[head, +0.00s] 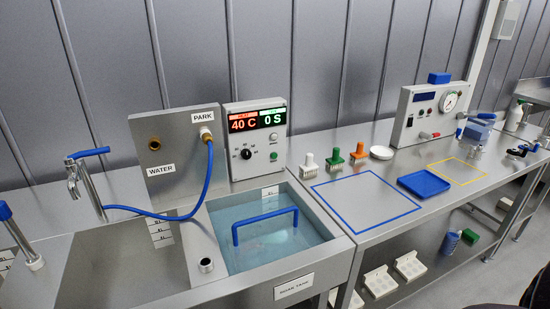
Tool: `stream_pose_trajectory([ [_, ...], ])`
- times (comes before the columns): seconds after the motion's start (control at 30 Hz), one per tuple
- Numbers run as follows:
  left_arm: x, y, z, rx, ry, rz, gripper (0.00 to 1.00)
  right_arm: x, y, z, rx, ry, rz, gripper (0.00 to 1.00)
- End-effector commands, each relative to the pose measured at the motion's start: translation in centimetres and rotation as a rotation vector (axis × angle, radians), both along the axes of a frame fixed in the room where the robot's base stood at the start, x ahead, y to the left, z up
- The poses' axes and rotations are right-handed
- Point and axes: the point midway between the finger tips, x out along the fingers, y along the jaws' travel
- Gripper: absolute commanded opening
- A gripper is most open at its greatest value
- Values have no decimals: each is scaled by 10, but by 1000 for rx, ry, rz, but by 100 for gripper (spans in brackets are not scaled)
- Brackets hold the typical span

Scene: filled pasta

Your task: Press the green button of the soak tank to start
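The soak tank (310,245) is a sunken basin of bluish water with a blue handle (265,222) standing in it and a label on its front. Its control panel (257,172) stands upright behind it. The display (257,120) reads 40 C in red and 0 S in green. Below it are a black dial (246,154), a pale button (273,136) and a small green button (273,156) at the lower right. Nothing covers the green button. Neither of my grippers shows in this view.
A blue hose (205,180) runs from the PARK fitting across the counter left of the tank. A tap (85,185) stands at far left. Small stands (335,161), a white dish (381,152) and a blue tray (424,184) sit to the right. The space before the panel is clear.

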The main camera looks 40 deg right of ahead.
Motion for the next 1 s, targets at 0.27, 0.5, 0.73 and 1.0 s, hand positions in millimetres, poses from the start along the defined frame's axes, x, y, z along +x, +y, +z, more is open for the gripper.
stream_pose_trajectory([
  [0.27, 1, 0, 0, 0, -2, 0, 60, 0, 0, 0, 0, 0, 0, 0],
  [0.5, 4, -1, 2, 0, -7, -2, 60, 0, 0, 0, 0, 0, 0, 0],
  [0.73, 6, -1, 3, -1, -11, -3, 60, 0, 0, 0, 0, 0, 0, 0],
  [1.0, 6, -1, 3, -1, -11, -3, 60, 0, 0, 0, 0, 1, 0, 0],
])
